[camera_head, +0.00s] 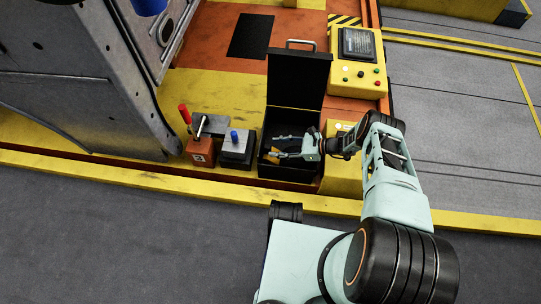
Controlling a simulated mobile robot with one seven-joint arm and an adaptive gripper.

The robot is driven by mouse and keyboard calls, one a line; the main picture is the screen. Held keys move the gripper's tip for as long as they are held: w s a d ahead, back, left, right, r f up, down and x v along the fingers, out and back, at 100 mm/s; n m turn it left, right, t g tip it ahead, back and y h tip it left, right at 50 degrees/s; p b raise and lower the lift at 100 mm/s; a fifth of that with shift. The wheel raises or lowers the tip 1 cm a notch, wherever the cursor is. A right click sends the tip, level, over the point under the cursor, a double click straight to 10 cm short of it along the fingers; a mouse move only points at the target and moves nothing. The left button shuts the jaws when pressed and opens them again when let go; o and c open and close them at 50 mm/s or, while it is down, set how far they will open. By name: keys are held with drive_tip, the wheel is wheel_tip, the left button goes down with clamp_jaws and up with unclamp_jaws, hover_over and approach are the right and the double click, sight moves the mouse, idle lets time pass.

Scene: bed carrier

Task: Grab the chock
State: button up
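A black box (262,170) stands at the yellow-edged platform with its lid (298,80) raised. My gripper (278,148) reaches into the box from the right, with its fingers pointing left. A small orange-yellow piece (272,153) shows inside the box at the fingertips; it may be the chock, but it is too small and partly hidden to be sure. I cannot tell whether the fingers touch it or whether they are open or shut on it.
Left of the box are a grey block with a blue knob (234,152) and a red-handled lever unit (200,150). A yellow control panel (358,65) stands behind to the right. A large grey metal structure (75,85) fills the left. Grey floor (140,235) lies clear in front.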

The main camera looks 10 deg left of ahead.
sight(270, 147)
drive_tip(key=x, duration=0.3)
drive_tip(key=shift+w+a+f, duration=0.1)
drive_tip(key=shift+a, duration=0.05)
drive_tip(key=shift+c, duration=0.2)
clamp_jaws()
